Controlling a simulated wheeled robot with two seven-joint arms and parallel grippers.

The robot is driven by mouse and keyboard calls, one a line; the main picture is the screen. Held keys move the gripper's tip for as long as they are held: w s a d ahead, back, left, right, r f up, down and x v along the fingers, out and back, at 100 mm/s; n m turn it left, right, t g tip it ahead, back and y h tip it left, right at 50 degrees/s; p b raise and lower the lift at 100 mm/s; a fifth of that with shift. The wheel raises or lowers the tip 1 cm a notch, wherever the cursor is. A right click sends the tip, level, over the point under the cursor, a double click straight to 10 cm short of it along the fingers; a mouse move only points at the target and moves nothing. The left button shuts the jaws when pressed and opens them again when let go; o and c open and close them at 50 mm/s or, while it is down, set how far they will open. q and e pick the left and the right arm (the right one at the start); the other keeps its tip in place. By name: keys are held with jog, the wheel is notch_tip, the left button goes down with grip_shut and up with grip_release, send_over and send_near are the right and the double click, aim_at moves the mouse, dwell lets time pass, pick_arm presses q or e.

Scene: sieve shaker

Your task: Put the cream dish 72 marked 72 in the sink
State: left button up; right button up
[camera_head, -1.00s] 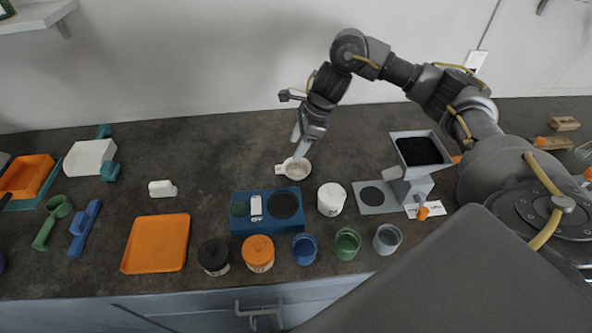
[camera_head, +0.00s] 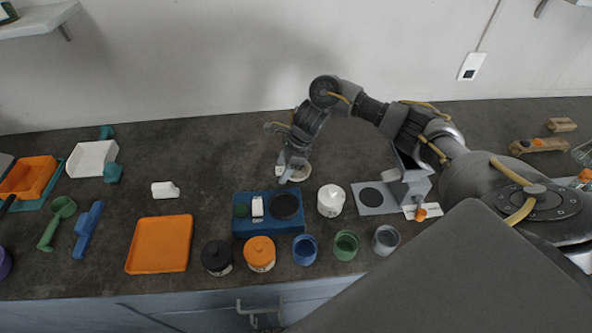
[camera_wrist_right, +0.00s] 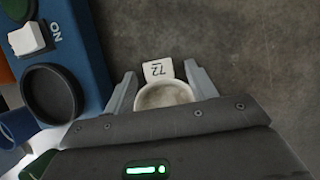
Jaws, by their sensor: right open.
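The cream dish 72 (camera_wrist_right: 163,96) sits on the dark counter with its tab marked 72 (camera_wrist_right: 157,69) showing in the right wrist view. In the head view the dish (camera_head: 303,172) is partly hidden behind my right gripper (camera_head: 288,176). In the right wrist view my right gripper (camera_wrist_right: 163,88) is open, with one finger on each side of the dish. I cannot tell whether the fingers touch it. My left gripper is not in view. No sink is visible in these frames.
A blue shaker base (camera_head: 268,225) with a switch stands just in front of the dish. A white jar (camera_head: 331,200), black jar (camera_head: 217,257) and orange jar (camera_head: 260,253) stand nearby. An orange tray (camera_head: 159,244) lies to the left. Counter behind the dish is clear.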

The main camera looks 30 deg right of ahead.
jog(key=shift+c, duration=0.2)
jog(key=c, duration=1)
jog(key=shift+c, duration=0.2)
jog(key=shift+r, duration=0.1)
jog(key=shift+r, duration=0.25)
notch_tip(320, 180, up, 2)
jog(key=shift+r+b, duration=0.2)
jog(key=shift+b, duration=0.1)
jog(key=s+a+r, duration=0.2)
jog(key=s+r, duration=0.1)
jog(key=r, duration=0.2)
jog(key=shift+s+a+r, duration=0.2)
jog(key=shift+s+r, duration=0.1)
jog(key=shift+s, duration=0.05)
jog(key=s+a+r, duration=0.1)
jog(key=s, duration=0.1)
jog(key=s+a+r+b, duration=0.1)
jog(key=s+a+r, duration=0.1)
jog(key=s, duration=0.1)
jog(key=s+a+r, duration=0.1)
jog(key=s+a, duration=0.1)
jog(key=s, duration=0.1)
jog(key=shift+s+a+r, duration=0.1)
jog(key=shift+r, duration=0.05)
